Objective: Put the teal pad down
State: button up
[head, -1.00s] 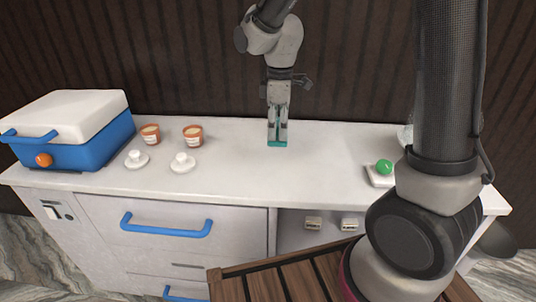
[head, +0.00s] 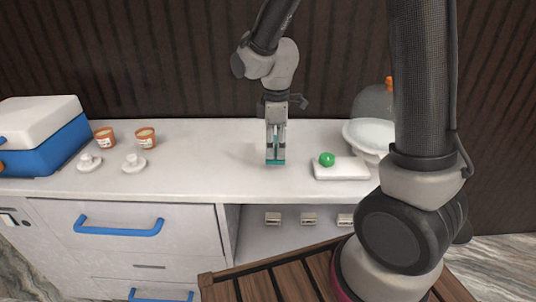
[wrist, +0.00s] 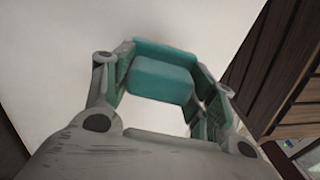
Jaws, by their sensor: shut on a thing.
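The teal pad (wrist: 160,80) is a small block with rounded edges, held between the fingers of my gripper (head: 275,160) in the head view. In the wrist view, the fingers of my gripper (wrist: 160,85) press on its two sides. In the head view the teal pad (head: 275,162) shows as a thin strip at the fingertips, over the white counter top (head: 225,170). I cannot tell whether its underside touches the counter.
A white block with a green ball (head: 327,159) on it lies right of my gripper. Behind it stands a white bowl (head: 368,136). Two orange-brown cups (head: 145,137), two white lidded dishes (head: 134,163) and a blue-white cooler (head: 45,150) are at left.

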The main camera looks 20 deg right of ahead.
aim_at(275, 155)
jog(key=shift+f, duration=1.9)
jog(key=shift+f, duration=0.2)
jog(key=o, duration=1.2)
jog(key=shift+c, duration=0.2)
notch_tip(275, 155, up, 13)
jog(key=shift+f, duration=0.2)
jog(key=s+d+r+m+t, duration=0.2)
jog(key=s+d+r+m, duration=0.2)
jog(key=s+d+m, duration=0.3)
jog(key=s+d+r+m+t, duration=0.2)
jog(key=s+d+r+m, duration=0.2)
jog(key=s+d+m, duration=0.3)
jog(key=s, duration=0.5)
jog(key=shift+d+r, duration=0.15)
jog(key=shift+r, duration=0.25)
